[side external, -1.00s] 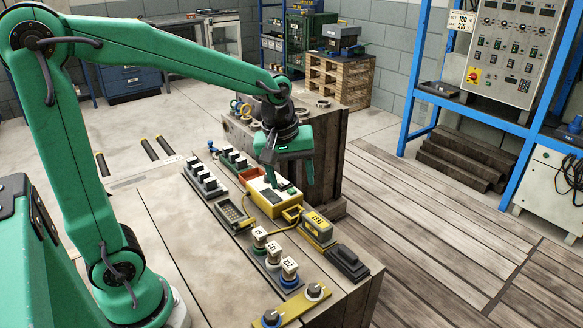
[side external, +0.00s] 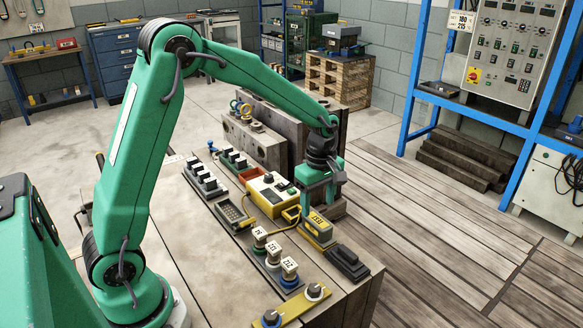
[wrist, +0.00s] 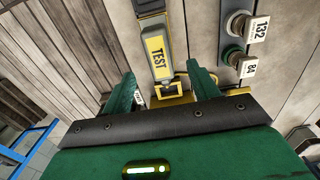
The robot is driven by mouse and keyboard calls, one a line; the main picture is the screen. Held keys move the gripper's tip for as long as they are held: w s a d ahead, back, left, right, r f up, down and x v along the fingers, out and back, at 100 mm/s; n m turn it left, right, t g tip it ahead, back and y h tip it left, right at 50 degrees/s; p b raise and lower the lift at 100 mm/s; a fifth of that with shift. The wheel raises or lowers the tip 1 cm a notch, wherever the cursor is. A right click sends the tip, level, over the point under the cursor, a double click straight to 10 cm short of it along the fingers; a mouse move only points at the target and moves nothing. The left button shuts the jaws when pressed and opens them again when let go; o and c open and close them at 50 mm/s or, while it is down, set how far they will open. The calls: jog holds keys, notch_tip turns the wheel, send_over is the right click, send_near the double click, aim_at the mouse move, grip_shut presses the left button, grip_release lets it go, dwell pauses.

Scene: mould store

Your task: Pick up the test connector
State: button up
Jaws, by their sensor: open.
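The test connector (side external: 318,226) is a grey block with a yellow top label, standing near the right edge of the bench top. It also shows in the wrist view (wrist: 157,57), where its label reads TEST. My gripper (side external: 318,203) is open and empty, above and at the far end of the connector, with its fingers pointing down. In the wrist view my gripper's fingers (wrist: 162,90) stand apart to either side, with the connector ahead of the gap between them. A yellow loop (wrist: 173,93) shows between the fingers. Whether a finger touches anything cannot be told.
A yellow control box (side external: 268,196) stands left of my gripper, with a yellow cable. Labelled plugs (side external: 274,252) stand in a row to the connector's left. A black block (side external: 347,263) lies just in front. Large steel blocks (side external: 262,145) stand behind.

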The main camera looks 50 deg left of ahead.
aim_at(318, 220)
jog(key=shift+f, duration=1.3)
jog(key=shift+f, duration=2.6)
jog(key=c, duration=1.2)
jog(key=shift+c, duration=0.2)
jog(key=shift+r, duration=0.1)
